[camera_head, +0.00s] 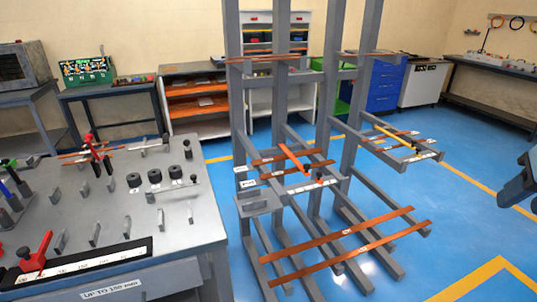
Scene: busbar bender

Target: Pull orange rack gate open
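A grey steel rack (237,107) stands in the middle of the view, with copper bars lying on its arms. A thin orange gate bar (292,158) lies slantwise over the copper bars on the rack's left middle level. A small red-orange piece (320,179) shows near its front end, by a white label. I cannot tell from this view whether the gate is latched. My gripper is not in view. A dark blue-grey part at the right edge may be my arm, and it is well apart from the gate.
A yellow bar (393,131) lies on the rack's right middle level. Long copper bars (340,238) rest on low arms jutting forward. A grey workbench (120,215) with pegs stands at left. Blue floor (470,220) is clear at right.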

